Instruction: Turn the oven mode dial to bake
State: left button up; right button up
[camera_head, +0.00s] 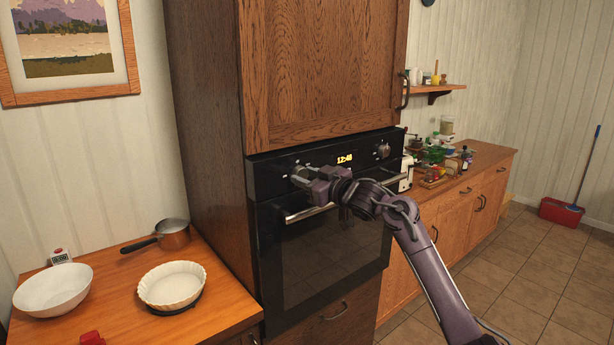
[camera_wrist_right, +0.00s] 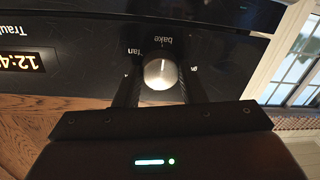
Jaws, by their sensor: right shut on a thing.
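The black oven (camera_head: 330,245) is built into a tall wooden cabinet, with a lit clock on its panel (camera_head: 345,158). My right gripper (camera_head: 298,178) reaches the panel's left end and mostly hides the dial there. In the right wrist view, the silver mode dial (camera_wrist_right: 160,73) sits between the two dark fingers of my right gripper (camera_wrist_right: 158,86), which is shut on it. The panel appears upside down there. The dial's thin mark points up in the picture, toward the word "bake" (camera_wrist_right: 166,43). The word "fan" is beside it. My left gripper is not in view.
A second knob (camera_head: 383,150) is at the panel's right end. The oven's bar handle (camera_head: 308,213) runs below my right gripper. A left counter (camera_head: 120,262) holds a white bowl (camera_head: 52,291), a pie dish (camera_head: 172,286) and a copper pan (camera_head: 173,236).

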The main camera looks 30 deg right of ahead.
jog(key=shift+f, duration=0.1)
jog(key=o, duration=1)
jog(key=shift+s+d+b, duration=0.2)
jog(key=shift+s+b, duration=0.4)
jog(key=shift+s, duration=0.7)
jog(key=shift+s+d+b, duration=0.2)
jog(key=shift+s+b, duration=0.35)
jog(key=shift+s, duration=0.7)
jog(key=shift+s+d+b, duration=0.2)
jog(key=shift+s+b, duration=0.4)
jog(key=shift+s, duration=0.7)
